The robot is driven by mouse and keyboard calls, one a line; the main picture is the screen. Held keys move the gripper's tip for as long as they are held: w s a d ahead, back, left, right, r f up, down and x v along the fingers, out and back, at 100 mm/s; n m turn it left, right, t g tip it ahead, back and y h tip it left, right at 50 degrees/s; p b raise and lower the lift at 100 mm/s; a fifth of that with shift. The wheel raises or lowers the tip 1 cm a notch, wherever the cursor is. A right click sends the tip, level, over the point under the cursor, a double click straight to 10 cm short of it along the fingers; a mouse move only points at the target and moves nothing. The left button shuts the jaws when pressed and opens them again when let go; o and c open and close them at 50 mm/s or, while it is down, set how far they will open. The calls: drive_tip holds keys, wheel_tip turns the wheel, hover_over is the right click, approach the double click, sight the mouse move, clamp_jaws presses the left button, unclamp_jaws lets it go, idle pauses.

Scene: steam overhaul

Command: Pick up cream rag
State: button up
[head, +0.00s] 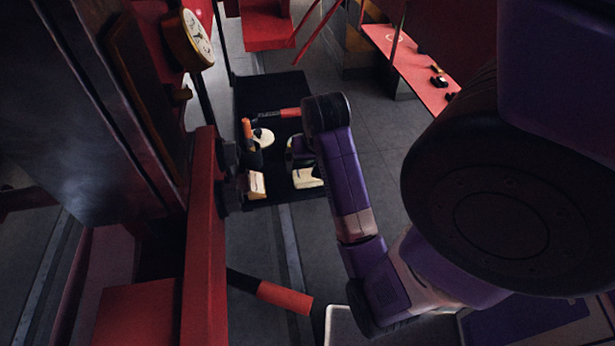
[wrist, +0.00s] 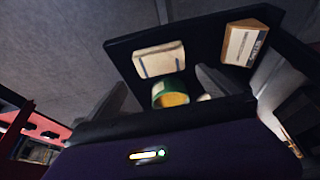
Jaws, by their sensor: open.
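The cream rag (wrist: 160,60) lies folded, with a dark stripe, on a black tray (wrist: 200,48) in the wrist view. In the head view the rag (head: 308,179) is at the tray's near edge, partly hidden by my arm. My gripper (wrist: 161,79) is open and empty; its fingers reach toward the tray, with the rag ahead, not between them. In the head view my gripper (head: 299,150) is over the tray, just behind the rag, mostly hidden by the arm.
A green can with yellow contents (wrist: 171,94) sits close between my fingers and the rag. A cream and brown box (wrist: 243,44) lies beside the rag; it also shows in the head view (head: 257,185). Red machinery (head: 203,230) with a gauge (head: 196,40) stands left.

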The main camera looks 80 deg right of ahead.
sight(310, 178)
drive_tip(key=x, duration=0.4)
drive_tip(key=p+x, duration=0.1)
drive_tip(key=x, duration=0.1)
drive_tip(key=shift+a+f, duration=0.15)
drive_tip(key=shift+f, duration=0.2)
drive_tip(key=shift+c, duration=0.4)
drive_tip(key=c, duration=1.3)
drive_tip(key=shift+o, duration=0.2)
drive_tip(key=shift+w+r, duration=0.1)
drive_tip(key=shift+r, duration=0.05)
